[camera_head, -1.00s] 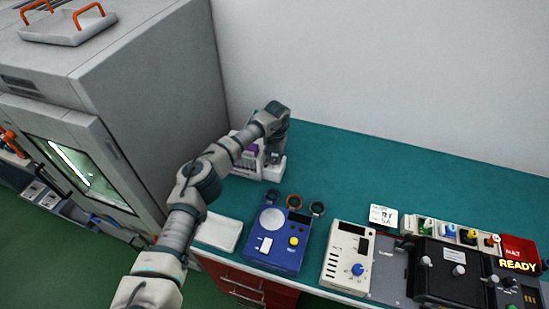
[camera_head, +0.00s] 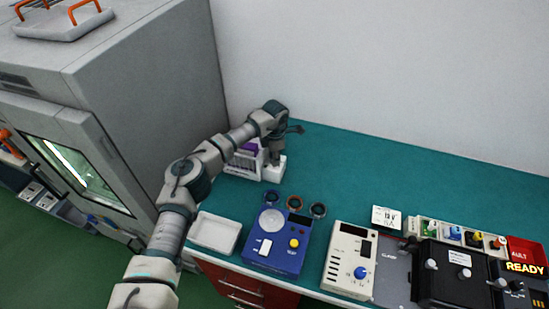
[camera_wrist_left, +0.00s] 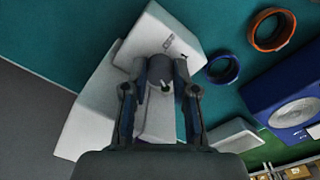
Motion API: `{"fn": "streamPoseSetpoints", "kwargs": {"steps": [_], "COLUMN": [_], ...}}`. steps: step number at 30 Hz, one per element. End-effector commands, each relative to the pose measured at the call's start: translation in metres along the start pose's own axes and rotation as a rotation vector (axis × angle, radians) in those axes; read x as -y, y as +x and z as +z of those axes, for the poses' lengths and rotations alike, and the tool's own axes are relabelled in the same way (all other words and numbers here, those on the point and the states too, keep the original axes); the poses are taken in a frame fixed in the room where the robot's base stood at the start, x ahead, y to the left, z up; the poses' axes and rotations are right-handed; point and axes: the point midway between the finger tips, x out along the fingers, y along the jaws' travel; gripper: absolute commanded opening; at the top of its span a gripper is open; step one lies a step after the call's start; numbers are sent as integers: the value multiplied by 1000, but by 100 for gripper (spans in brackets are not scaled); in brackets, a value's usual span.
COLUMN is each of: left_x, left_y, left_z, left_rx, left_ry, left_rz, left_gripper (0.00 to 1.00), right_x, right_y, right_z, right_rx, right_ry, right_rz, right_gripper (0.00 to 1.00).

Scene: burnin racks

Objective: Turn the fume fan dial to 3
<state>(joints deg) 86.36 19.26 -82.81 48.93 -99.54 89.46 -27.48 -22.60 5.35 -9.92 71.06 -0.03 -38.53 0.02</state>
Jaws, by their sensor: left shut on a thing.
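A small white box (camera_head: 273,172) stands at the back left of the teal bench, by the grey cabinet. In the left wrist view the box (camera_wrist_left: 152,28) has small dark print and carries a grey round dial (camera_wrist_left: 160,70), which I take for the fume fan dial. My left gripper (camera_head: 277,155) reaches down onto it from above. In the left wrist view the gripper (camera_wrist_left: 160,92) has its two fingers on either side of the dial, shut on it. The number it points to is not readable. My right gripper is not in view.
A white rack with purple content (camera_head: 245,160) stands close left of the box. The bench's back right is clear.

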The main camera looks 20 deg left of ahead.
Motion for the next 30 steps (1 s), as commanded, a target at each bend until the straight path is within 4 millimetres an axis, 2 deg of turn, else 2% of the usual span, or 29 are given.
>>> {"fn": "streamPoseSetpoints", "kwargs": {"steps": [1, 12, 30], "left_x": [1, 1, 1], "left_y": [6, 5, 5], "left_z": [-1, -2, -2], "left_rx": [-4, 3, 6], "left_ry": [36, 244, 303], "left_rz": [-5, -6, -6], "left_gripper": [0, 0, 0], "right_x": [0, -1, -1], "right_y": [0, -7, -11], "right_z": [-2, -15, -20], "right_rx": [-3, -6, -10], "right_ry": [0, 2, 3], "right_rz": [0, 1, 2], "right_gripper": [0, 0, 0]}}
